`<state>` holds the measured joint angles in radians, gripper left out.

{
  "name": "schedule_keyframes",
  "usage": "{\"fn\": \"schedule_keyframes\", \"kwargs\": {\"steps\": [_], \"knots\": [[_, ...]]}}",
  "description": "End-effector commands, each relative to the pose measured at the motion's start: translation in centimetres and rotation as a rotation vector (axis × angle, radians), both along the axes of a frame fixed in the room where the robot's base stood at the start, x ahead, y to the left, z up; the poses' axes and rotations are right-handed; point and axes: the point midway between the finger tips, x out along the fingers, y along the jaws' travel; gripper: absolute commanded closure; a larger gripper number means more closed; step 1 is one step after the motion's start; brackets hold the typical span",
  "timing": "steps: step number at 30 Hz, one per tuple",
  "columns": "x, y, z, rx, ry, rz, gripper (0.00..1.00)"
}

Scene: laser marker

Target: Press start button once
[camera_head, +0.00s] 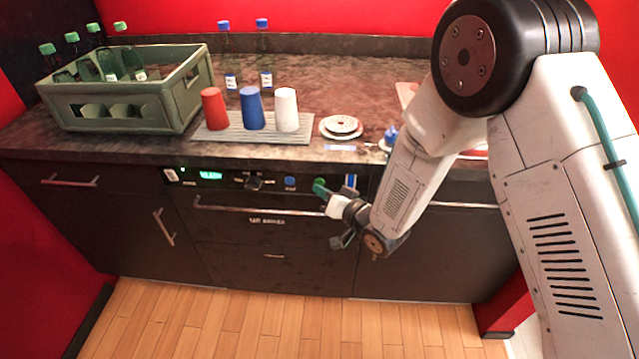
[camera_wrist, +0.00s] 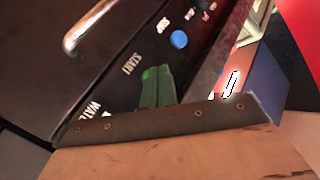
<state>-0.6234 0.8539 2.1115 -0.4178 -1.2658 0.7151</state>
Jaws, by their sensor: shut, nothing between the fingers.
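The START label (camera_wrist: 130,63) shows on the dark control panel in the wrist view. My gripper (camera_wrist: 154,78) has dark green fingers closed side by side, with their tips over the panel beside that label. In the head view my gripper (camera_head: 319,186) reaches the right part of the panel from the front right. A brighter green patch (camera_wrist: 147,74) shows at the fingertips and looks like part of the start button; the fingers hide the rest. I cannot tell whether the tips touch it.
A blue button (camera_head: 290,183) sits left of my gripper, with a knob (camera_head: 254,182) and green display (camera_head: 210,175) further left. The oven handle (camera_head: 230,208) runs below the panel. Cups, plates and a green crate (camera_head: 110,108) stand on the counter above.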

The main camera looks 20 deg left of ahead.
Motion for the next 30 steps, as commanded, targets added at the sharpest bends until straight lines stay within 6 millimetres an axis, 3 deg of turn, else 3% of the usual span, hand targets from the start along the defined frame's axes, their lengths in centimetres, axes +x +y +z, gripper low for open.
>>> {"fn": "schedule_keyframes", "kwargs": {"steps": [30], "knots": [[0.86, 0.21, -0.04, -0.001, 0.001, 0.0, 1.0]]}}
